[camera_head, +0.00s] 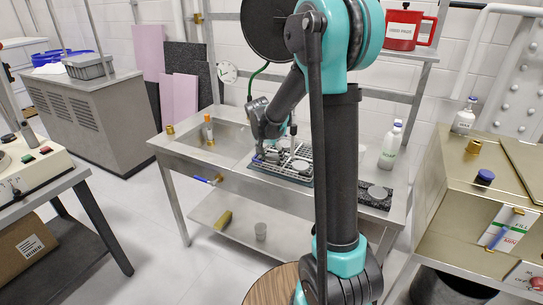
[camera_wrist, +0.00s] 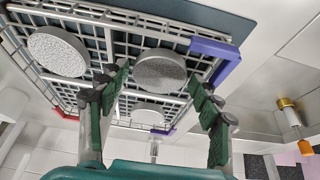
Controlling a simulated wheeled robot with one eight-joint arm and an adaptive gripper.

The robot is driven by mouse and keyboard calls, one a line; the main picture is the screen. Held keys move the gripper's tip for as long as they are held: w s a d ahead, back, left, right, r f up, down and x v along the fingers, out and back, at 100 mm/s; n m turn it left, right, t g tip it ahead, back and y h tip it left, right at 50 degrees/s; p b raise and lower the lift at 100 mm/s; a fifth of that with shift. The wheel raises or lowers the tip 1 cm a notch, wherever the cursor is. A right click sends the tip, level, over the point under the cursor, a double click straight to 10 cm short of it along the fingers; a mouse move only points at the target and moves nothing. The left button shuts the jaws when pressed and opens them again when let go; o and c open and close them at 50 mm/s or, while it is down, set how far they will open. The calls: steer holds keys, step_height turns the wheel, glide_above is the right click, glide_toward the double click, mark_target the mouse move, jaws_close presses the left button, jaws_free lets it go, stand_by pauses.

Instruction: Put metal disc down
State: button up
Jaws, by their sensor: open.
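My gripper (camera_wrist: 160,84) is open in the wrist view, with its green fingers on either side of a round grey metal disc (camera_wrist: 160,72). The disc lies on a wire rack (camera_wrist: 100,18) with blue and red corner pieces; I cannot tell whether the fingers touch it. A second, speckled disc (camera_wrist: 58,53) lies to the left and a third disc (camera_wrist: 147,114) lower down on the rack. In the head view my gripper (camera_head: 268,152) is over the rack (camera_head: 302,179) on the steel bench, and partly hides it. Another grey disc (camera_head: 377,192) lies on a dark speckled slab (camera_head: 381,203).
The steel bench (camera_head: 225,165) has a sink-like recess at left. A white bottle (camera_head: 390,147) stands right of the rack. A shelf above holds a red mug (camera_head: 402,30). A brass-coloured cabinet (camera_head: 465,165) stands at right.

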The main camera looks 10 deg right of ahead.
steer(key=v, duration=1.2)
steer(key=s+d+f+n+y, duration=0.1)
steer(key=s+d+f+n, duration=0.1)
steer(key=s+f, duration=0.3)
steer(key=s+d+f+n+y, duration=0.1)
steer(key=s+f, duration=0.3)
steer(key=s, duration=0.8)
steer(key=s+d+f+n, duration=0.4)
steer(key=s+f, duration=0.1)
steer(key=s, duration=0.3)
steer(key=shift+s+f+y, duration=0.35)
steer(key=shift+s+y, duration=0.05)
